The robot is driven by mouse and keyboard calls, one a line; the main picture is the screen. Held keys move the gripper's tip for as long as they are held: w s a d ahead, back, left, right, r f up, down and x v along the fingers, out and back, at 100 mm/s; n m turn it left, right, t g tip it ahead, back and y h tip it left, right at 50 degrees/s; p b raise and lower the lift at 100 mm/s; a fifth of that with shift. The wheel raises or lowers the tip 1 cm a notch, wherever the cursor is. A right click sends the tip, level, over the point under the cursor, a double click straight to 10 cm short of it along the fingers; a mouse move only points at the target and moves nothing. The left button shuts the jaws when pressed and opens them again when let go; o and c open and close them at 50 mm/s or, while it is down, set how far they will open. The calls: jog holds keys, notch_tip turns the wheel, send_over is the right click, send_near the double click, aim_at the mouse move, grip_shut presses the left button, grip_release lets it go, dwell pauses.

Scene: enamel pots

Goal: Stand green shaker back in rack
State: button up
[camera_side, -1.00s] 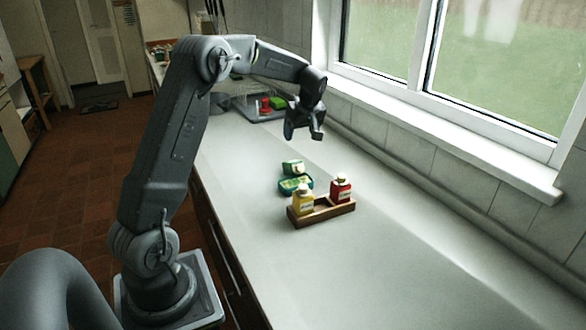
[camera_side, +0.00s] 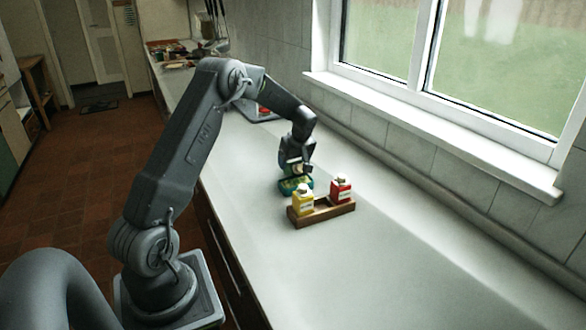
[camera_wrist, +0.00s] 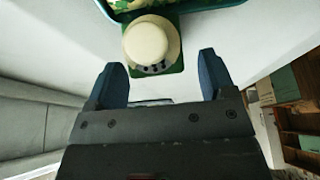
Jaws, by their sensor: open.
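The green shaker (camera_wrist: 174,66) shows in the wrist view with its round cream cap (camera_wrist: 150,42) toward me, just beyond my fingertips. It is next to a teal dish (camera_wrist: 215,4); in the side view my gripper mostly hides it, and whether it lies or leans is hard to tell. My gripper (camera_wrist: 163,78) is open and empty, its two fingers apart. In the side view my gripper (camera_side: 296,168) hangs low over the shaker and dish (camera_side: 287,187). The wooden rack (camera_side: 330,213) holds a yellow shaker (camera_side: 303,201) at its left end and a red shaker (camera_side: 341,190) at its right end, with a gap between.
The dish sits close behind the rack's left end. A grey tray (camera_side: 250,116) with a red item stands farther back on the counter. A tiled wall and window sill (camera_side: 440,135) bound the right side. The counter in front of the rack is clear.

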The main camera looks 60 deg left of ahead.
jog(key=shift+x, duration=0.9)
jog(key=shift+r, duration=0.15)
jog(key=c, duration=1.2)
